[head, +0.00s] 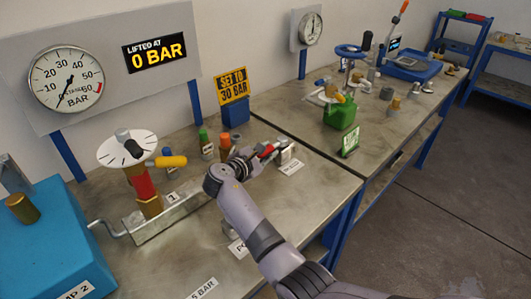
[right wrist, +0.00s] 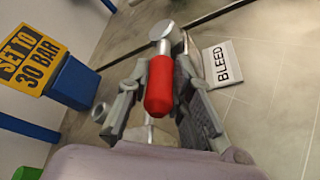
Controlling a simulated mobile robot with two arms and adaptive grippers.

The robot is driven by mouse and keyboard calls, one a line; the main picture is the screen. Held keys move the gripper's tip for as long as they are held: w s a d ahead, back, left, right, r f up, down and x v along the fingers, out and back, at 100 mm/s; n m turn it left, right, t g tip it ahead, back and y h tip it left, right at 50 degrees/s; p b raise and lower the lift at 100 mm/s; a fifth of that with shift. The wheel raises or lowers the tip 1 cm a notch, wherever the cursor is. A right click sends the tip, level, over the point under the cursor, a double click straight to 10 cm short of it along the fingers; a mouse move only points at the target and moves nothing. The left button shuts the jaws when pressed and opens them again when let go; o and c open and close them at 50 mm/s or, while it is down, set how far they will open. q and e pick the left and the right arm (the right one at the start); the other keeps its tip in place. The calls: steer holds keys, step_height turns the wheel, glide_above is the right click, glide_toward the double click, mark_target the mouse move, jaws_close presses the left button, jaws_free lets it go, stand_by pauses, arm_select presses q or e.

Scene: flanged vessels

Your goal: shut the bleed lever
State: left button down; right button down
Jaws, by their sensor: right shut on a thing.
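The bleed lever has a red grip (head: 267,151) that reaches out from a small metal valve block (head: 287,151) on the bench. In the right wrist view the red grip (right wrist: 160,86) sits between my fingers, with the round metal pivot end (right wrist: 162,31) beyond it. A white BLEED label (right wrist: 222,64) lies beside it and also shows in the head view (head: 292,168). My right gripper (head: 264,155) is shut on the red grip; in the right wrist view its fingers (right wrist: 161,78) flank it. My left gripper is out of view.
The gauge (head: 67,79) hangs near a display (head: 160,50) reading 0 BAR. A SET TO 30 BAR sign (head: 232,87) stands behind the lever. The bench front right is clear.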

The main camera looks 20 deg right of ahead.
steer(key=shift+r, duration=0.1)
steer(key=c, duration=1.4)
jaws_free()
steer(key=shift+w, duration=0.1)
